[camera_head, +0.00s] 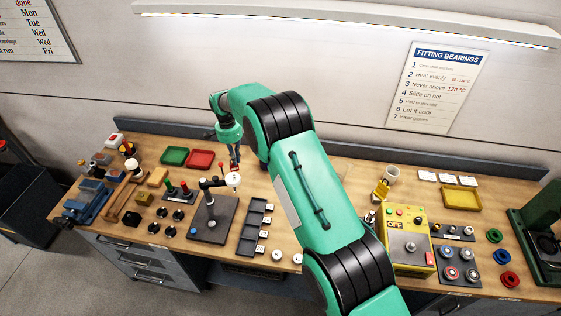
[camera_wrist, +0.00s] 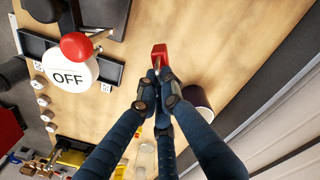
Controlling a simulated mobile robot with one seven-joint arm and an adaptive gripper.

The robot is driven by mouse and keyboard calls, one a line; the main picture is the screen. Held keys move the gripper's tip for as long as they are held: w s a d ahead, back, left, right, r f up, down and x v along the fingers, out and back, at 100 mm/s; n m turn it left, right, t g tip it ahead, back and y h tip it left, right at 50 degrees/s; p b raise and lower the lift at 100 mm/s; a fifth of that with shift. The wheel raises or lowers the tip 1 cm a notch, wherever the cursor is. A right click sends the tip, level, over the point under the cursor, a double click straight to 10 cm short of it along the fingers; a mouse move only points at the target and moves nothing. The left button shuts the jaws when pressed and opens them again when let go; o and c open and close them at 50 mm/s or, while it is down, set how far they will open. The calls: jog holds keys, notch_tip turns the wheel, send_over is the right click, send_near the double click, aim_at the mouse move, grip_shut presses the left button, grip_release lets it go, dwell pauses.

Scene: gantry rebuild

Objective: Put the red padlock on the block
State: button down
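The red padlock (camera_wrist: 159,50) is at the fingertips of my gripper (camera_wrist: 160,82) in the wrist view. The fingers are closed together on its metal shackle, and its red body sticks out beyond them. In the head view my gripper (camera_head: 234,160) points down over the bench, just behind a white round disc. A yellow block (camera_head: 157,178) and a small brass-coloured block (camera_head: 144,198) lie on the left of the bench. I cannot tell which one the task means by the block.
The white OFF disc (camera_wrist: 68,76) with a red ball stands close to my gripper, on a dark plate (camera_head: 210,222). Green (camera_head: 174,156) and red (camera_head: 199,159) trays lie behind left.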

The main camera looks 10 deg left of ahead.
jog(key=shift+r, duration=0.6)
notch_tip(320, 180, up, 4)
jog(key=shift+f, duration=0.2)
jog(key=s+d+m, duration=0.2)
jog(key=d+m, duration=0.4)
jog(key=d, duration=3)
jog(key=shift+w+f+b, duration=0.15)
jog(key=shift+f+b, duration=0.3)
jog(key=shift+f, duration=2.45)
jog(key=shift+w+a, duration=0.1)
jog(key=shift+w, duration=0.05)
jog(key=w+a+p, duration=0.1)
jog(key=w+a, duration=0.1)
jog(key=w, duration=0.5)
jog(key=w+a+f+p, duration=0.1)
jog(key=w, duration=0.7)
jog(key=shift+w+a+f+p, duration=0.15)
jog(key=shift+a+f+p, duration=0.1)
jog(key=shift+a+p, duration=0.15)
